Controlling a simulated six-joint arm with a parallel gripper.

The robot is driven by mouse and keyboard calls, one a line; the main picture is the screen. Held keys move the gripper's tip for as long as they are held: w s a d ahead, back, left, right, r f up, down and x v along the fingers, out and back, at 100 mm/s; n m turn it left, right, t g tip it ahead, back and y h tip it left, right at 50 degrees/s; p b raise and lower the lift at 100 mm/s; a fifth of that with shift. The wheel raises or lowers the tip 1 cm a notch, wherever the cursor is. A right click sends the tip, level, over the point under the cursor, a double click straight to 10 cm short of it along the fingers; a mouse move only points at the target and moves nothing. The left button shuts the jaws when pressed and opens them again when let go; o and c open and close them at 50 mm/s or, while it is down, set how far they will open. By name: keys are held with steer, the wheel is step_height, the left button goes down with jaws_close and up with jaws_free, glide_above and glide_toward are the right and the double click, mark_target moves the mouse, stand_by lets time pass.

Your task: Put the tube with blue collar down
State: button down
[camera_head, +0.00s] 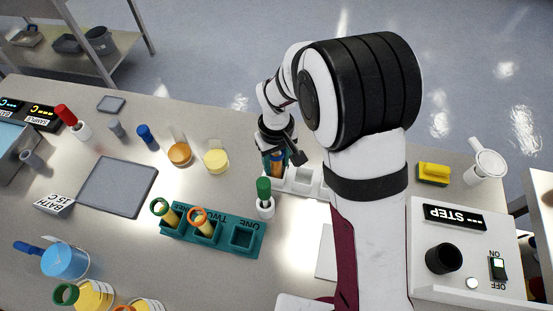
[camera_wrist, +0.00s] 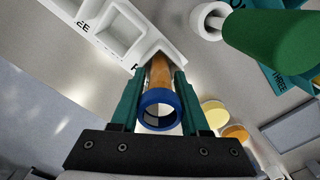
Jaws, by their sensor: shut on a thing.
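The tube with the blue collar (camera_wrist: 160,108) has an amber body and is held between the teal fingers of my gripper (camera_wrist: 157,85) in the wrist view. In the head view my gripper (camera_head: 277,152) points down at the left end of a white rack (camera_head: 303,181), and part of the tube (camera_head: 278,165) shows there. The tube's lower end meets the white rack (camera_wrist: 128,35) in the wrist view; I cannot tell whether it sits inside a slot. The other white slots in view look empty.
A green-capped white bottle (camera_head: 264,196) stands close beside the rack, near my gripper. A teal rack (camera_head: 229,251) holds a green-collared tube (camera_head: 166,212) and an orange-collared tube (camera_head: 202,222); its slot ONE is empty. A STEP device (camera_head: 452,222) stands at right.

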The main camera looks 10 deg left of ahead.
steer(key=shift+f, duration=0.1)
steer(key=shift+c, duration=2)
jaws_free()
step_height(320, 180, up, 12)
steer(key=shift+r, duration=0.2)
steer(key=s+d+r+m+y, duration=0.1)
steer(key=s+d+m, duration=0.5)
steer(key=s, duration=0.4)
steer(key=s+d+r+m, duration=0.2)
steer(key=s+d+m, duration=0.5)
steer(key=s+d, duration=0.2)
steer(key=shift+s+d+y, duration=0.3)
steer(key=shift+s+y, duration=0.1)
steer(key=shift+s, duration=0.7)
